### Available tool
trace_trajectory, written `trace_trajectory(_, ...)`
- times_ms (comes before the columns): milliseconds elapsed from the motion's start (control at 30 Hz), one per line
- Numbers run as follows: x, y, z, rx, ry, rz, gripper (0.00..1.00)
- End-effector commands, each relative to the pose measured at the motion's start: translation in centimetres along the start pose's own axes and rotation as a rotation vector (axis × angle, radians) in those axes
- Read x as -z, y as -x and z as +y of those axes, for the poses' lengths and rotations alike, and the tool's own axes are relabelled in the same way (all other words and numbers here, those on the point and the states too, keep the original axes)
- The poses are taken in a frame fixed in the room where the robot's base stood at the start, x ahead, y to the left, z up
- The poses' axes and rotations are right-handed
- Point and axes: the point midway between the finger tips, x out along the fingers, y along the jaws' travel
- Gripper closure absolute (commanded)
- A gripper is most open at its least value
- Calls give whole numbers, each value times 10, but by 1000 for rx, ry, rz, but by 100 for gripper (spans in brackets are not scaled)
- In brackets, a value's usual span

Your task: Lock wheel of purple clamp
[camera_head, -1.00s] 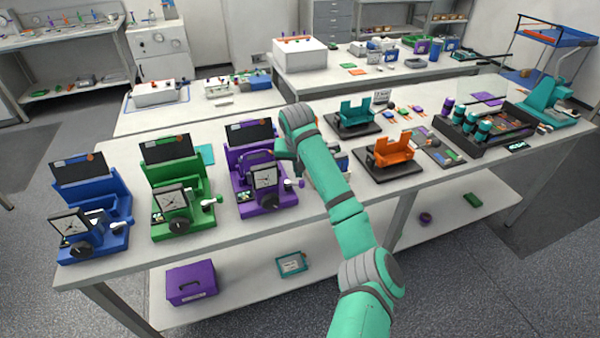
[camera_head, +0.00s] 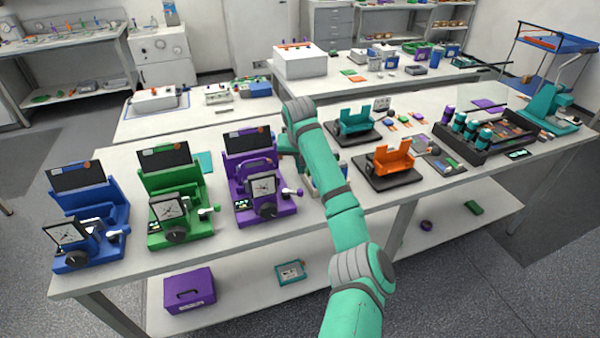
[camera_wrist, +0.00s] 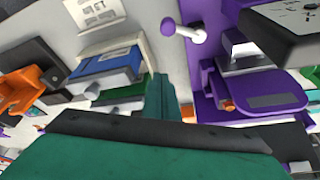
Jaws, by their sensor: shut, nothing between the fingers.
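The purple clamp (camera_head: 240,205) stands on the table, third from the left, with a dial face, a dark screen and a dark round wheel (camera_head: 267,209) low on its front. A short white lever with a purple knob (camera_head: 299,192) sticks out at its right side. In the wrist view the purple body (camera_wrist: 205,80) fills the right, and the white lever (camera_wrist: 197,36) with its purple knob is at the top. My gripper (camera_wrist: 157,88) is shut and empty, beside the clamp and apart from it. In the head view my gripper (camera_head: 287,143) is partly hidden by my arm.
A green clamp (camera_head: 172,195) and a blue clamp (camera_head: 90,215) stand to the left. Teal (camera_head: 355,120) and orange (camera_head: 390,160) fixtures stand to the right. A blue-and-white item (camera_wrist: 105,72) lies close left of my gripper in the wrist view.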

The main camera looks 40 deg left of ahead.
Motion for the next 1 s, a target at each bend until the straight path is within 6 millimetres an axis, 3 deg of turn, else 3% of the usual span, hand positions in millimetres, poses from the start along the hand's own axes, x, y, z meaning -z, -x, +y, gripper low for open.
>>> trace_trajectory(267,0,45,-12,5,12,1,100)
trace_trajectory(500,0,74,-7,2,4,1,100)
trace_trajectory(1000,0,78,-3,3,-3,2,100)
